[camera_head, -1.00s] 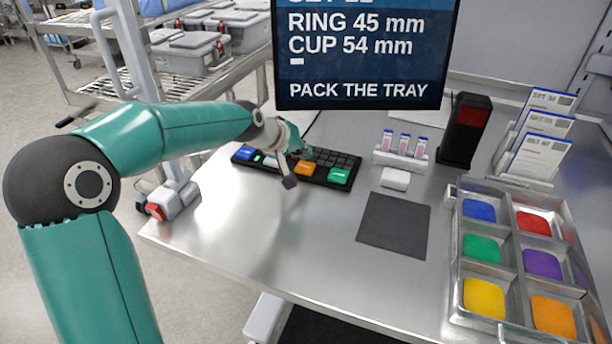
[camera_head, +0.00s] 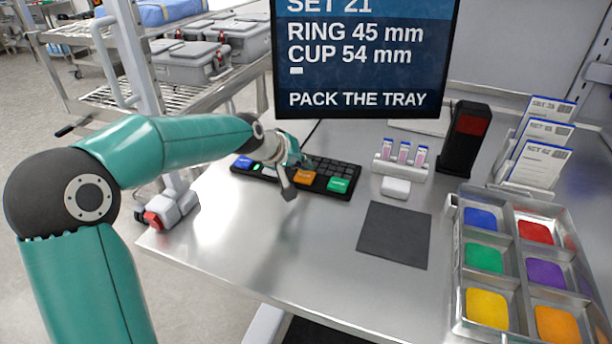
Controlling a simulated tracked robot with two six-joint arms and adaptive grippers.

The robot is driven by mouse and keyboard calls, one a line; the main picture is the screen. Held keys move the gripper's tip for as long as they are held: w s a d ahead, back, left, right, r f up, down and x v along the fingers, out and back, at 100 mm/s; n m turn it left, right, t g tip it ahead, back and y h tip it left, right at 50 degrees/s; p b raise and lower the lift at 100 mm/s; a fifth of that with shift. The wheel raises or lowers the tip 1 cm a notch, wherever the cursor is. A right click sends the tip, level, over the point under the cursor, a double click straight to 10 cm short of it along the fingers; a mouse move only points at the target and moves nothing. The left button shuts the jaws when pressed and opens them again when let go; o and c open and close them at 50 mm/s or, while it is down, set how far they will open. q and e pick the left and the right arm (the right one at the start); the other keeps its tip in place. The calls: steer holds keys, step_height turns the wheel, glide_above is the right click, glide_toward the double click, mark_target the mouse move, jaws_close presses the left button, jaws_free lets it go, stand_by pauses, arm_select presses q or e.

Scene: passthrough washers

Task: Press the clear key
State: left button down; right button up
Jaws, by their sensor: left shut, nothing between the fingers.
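A black keypad (camera_head: 325,165) lies on the steel table below the screen. It has a blue key (camera_head: 244,162) at its left end, a pale key beside that, an orange key (camera_head: 304,177) and a green key (camera_head: 339,184). The key labels are too small to read, so I cannot tell which is the clear key. My left gripper (camera_head: 288,187) is shut and empty over the keypad, just left of the orange key. It hides part of the keypad there. I cannot tell whether it touches a key. My right gripper is not in view.
The screen (camera_head: 365,60) stands behind the keypad and reads "PACK THE TRAY". A small rack of vials (camera_head: 403,160), a white block (camera_head: 396,187) and a dark mat (camera_head: 394,234) are to the right. A tray with coloured compartments (camera_head: 455,260) is at far right. The table's front left is clear.

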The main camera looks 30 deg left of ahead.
mark_target(303, 176)
arm_select(q)
steer(key=shift+f, duration=0.1)
stand_by(0.5)
steer(key=shift+s+f+b, duration=0.1)
steer(key=shift+f+b, duration=0.15)
steer(key=shift+b, duration=0.15)
steer(key=shift+f+b, duration=0.45)
steer(key=shift+f, duration=0.05)
stand_by(0.5)
steer(key=shift+r, duration=0.15)
steer(key=shift+r+p, duration=0.75)
steer(key=shift+r, duration=0.05)
steer(key=shift+r+p, duration=2.05)
steer(key=shift+r, duration=0.45)
